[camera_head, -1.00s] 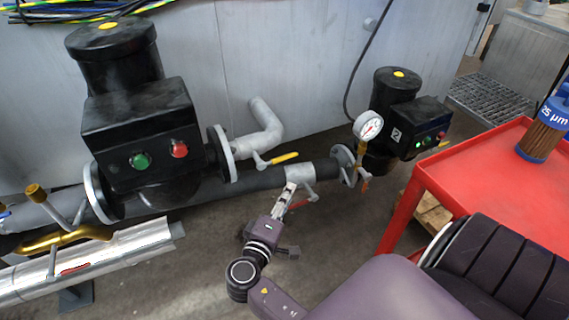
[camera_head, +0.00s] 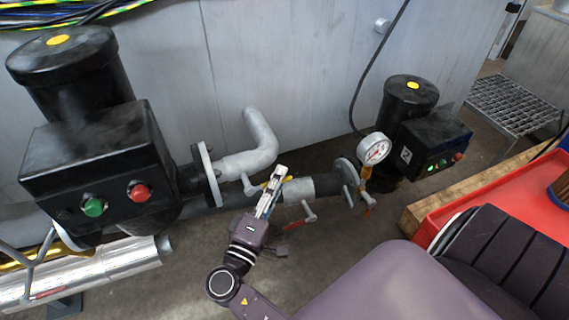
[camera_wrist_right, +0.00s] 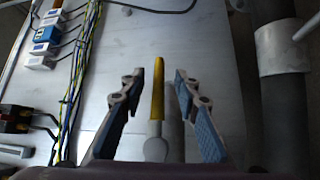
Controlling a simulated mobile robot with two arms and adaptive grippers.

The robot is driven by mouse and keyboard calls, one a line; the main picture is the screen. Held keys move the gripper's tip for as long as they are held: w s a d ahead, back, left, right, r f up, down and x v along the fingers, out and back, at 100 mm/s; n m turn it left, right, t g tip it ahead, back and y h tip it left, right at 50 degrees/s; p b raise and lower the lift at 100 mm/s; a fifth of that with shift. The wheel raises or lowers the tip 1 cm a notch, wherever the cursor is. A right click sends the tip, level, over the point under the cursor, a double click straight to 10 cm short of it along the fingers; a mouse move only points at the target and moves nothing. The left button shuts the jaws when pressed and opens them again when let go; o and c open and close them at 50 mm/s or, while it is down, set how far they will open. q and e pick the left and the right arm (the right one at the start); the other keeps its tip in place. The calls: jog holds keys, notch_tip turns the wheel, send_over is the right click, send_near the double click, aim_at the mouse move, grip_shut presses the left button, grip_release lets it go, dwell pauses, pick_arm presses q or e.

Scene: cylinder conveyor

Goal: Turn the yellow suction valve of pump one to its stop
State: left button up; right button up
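The yellow valve handle (camera_wrist_right: 158,90) stands between the two fingers of my right gripper (camera_wrist_right: 159,78) in the right wrist view, with a gap on each side. Its grey hub (camera_wrist_right: 155,149) is nearer the wrist. In the head view, my right gripper (camera_head: 279,174) is over the grey pipe and covers most of the handle; a little yellow shows beside the fingers. The gripper is open. The large black pump (camera_head: 95,155) with green and red buttons is at the left; I see no number on it. My left gripper is not in view.
A red-handled valve (camera_head: 298,222) sits just right of my right gripper. A pressure gauge (camera_head: 374,149) and the smaller pump marked 2 (camera_head: 432,140) stand further right. A red table (camera_head: 480,205) is at the right. A grey wall (camera_head: 300,70) stands behind the pipes.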

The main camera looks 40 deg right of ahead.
jog(key=shift+d, duration=0.1)
jog(key=shift+r, duration=0.1)
grip_shut()
dwell(0.4)
